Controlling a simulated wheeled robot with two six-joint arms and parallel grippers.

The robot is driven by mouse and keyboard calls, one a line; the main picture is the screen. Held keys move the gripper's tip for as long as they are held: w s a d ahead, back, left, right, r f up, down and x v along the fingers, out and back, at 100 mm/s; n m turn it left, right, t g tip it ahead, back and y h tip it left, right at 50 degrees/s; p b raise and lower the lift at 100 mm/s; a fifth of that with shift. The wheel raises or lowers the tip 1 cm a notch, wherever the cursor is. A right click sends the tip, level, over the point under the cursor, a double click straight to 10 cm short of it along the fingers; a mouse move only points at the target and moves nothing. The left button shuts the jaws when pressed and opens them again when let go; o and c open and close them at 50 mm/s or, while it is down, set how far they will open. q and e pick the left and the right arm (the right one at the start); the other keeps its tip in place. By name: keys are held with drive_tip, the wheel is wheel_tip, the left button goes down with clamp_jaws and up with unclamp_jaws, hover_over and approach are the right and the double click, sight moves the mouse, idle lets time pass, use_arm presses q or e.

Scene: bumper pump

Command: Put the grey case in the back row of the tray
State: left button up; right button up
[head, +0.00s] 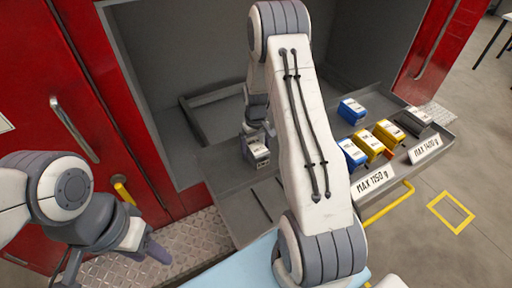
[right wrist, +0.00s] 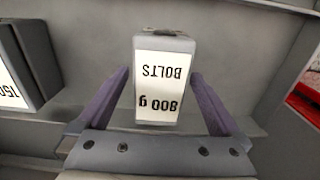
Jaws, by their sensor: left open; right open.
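A grey case (right wrist: 163,43) with a white label reading "800 g BOLTS" stands between the spread purple fingers of my right gripper (right wrist: 161,82). The gripper is open, with a small gap visible on each side of the case. In the head view a grey case (head: 258,153) stands on the left part of the grey tray (head: 235,205), right under my right gripper (head: 258,130). My right arm hides the middle of the tray. My left gripper (head: 146,247) is open and empty, low at the left, away from the tray.
Blue cases (head: 351,110), yellow cases (head: 370,145) and dark grey cases (head: 411,122) stand on the tray's right part, behind signs "MAX 1150 g" (head: 373,182) and "MAX 1400 g" (head: 426,149). A dark case (right wrist: 20,70) stands left in the wrist view. Red cabinet doors (head: 50,100) flank the opening.

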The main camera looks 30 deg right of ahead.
sight(256, 146)
wheel_tip(256, 146, up, 11)
drive_tip(key=b, duration=0.2)
drive_tip(key=s+a+r+n, duration=0.1)
drive_tip(key=s+a+r, duration=0.15)
drive_tip(key=a, duration=0.45)
drive_tip(key=s+a+r+n, duration=0.1)
drive_tip(key=a+r, duration=0.2)
drive_tip(key=a, duration=0.3)
drive_tip(key=s+a+r+n, duration=0.4)
drive_tip(key=s+a, duration=1)
drive_tip(key=s+a+n+y, duration=0.1)
drive_tip(key=s, duration=0.9)
drive_tip(key=shift+a+f+n, duration=0.15)
drive_tip(key=shift+a+n, duration=0.15)
drive_tip(key=shift+n, duration=0.1)
drive_tip(key=shift+w, duration=0.1)
